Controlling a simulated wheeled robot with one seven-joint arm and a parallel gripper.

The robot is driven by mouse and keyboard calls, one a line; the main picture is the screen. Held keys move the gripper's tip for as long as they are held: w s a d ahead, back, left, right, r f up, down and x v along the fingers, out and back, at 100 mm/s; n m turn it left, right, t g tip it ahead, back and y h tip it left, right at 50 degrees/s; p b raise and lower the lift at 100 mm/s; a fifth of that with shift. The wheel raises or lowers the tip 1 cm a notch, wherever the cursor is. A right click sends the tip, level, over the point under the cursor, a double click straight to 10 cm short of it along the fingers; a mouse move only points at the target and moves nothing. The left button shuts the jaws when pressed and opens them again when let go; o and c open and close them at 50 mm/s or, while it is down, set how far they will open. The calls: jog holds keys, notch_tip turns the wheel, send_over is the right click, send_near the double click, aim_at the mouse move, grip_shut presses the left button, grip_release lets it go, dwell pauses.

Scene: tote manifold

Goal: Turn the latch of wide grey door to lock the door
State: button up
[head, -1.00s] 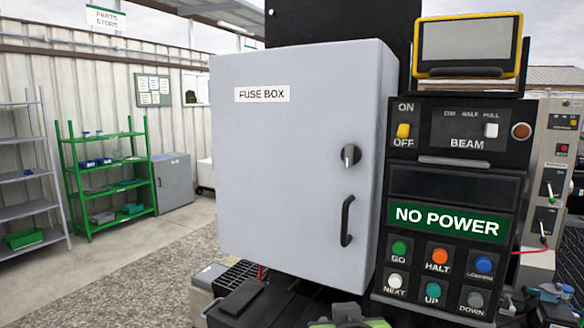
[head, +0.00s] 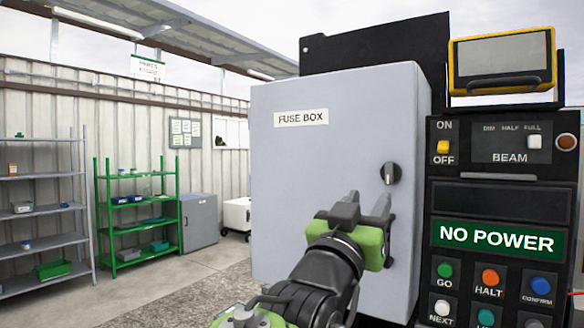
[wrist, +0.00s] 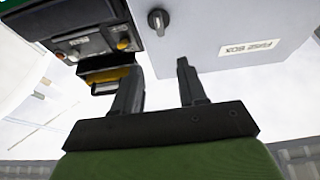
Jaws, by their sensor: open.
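The wide grey door (head: 300,190) of the fuse box stands shut, as far as I can see. Its latch (head: 390,173) is a small dark round knob with a lighter bar, near the right edge. The bar looks roughly upright. My gripper (head: 369,203) is open and empty, in front of the door, just below and left of the latch in the head view. It hides most of the dark door handle (head: 389,245). In the wrist view, which looks upside down, the latch (wrist: 158,20) shows beyond and between the fingertips (wrist: 160,68), with no contact visible.
A black control panel (head: 500,205) with buttons, switches and a "NO POWER" sign stands close on the right. A yellow-framed screen (head: 502,58) sits above it. Shelves (head: 137,215) stand far left.

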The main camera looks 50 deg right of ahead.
aim_at(388, 164)
jog(key=p+x, duration=0.4)
jog(key=x, duration=0.9)
jog(key=shift+w+d, duration=0.1)
jog(key=shift+d, duration=0.05)
grip_shut()
